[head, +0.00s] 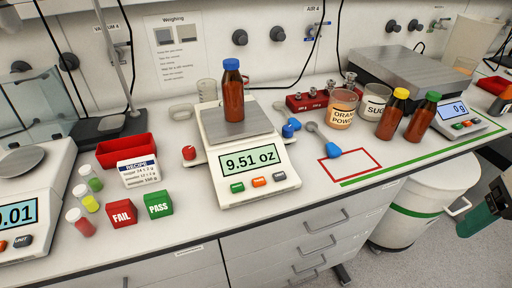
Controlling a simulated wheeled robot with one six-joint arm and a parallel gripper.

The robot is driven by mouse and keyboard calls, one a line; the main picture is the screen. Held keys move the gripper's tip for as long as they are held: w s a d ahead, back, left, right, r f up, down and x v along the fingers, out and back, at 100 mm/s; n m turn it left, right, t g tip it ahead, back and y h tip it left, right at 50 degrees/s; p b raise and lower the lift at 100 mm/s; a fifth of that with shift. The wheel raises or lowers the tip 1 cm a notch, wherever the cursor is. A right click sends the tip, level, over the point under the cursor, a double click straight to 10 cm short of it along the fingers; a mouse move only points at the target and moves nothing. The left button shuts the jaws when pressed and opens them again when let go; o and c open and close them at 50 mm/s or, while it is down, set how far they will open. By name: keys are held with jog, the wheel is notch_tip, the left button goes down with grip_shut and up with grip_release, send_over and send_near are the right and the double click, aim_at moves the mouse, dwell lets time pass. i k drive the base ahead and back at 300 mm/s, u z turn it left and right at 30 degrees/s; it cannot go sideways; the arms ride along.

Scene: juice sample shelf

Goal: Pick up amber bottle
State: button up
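Three amber bottles are in the head view. A blue-capped amber bottle (233,98) stands upright on the pan of the middle scale (246,172), which reads 9.51 oz. A yellow-capped amber bottle (391,117) and a green-capped amber bottle (421,120) stand upright side by side at the right of the bench. A dark and teal part at the right edge, in front of the bench, looks like my gripper (482,217).
Cups labelled orange powder (342,110) and sugar (374,102) stand left of the yellow-capped bottle. A blue-ended scoop (331,150) lies near a red outlined square. A small scale (460,122) stands right of the bottles. A white bin (425,205) stands below the bench.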

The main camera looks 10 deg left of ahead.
aim_at(232, 83)
jog(key=z, duration=1.9)
jog(key=k, duration=1.1)
jog(key=u, duration=1.4)
jog(key=i, duration=0.45)
jog(key=z, duration=0.05)
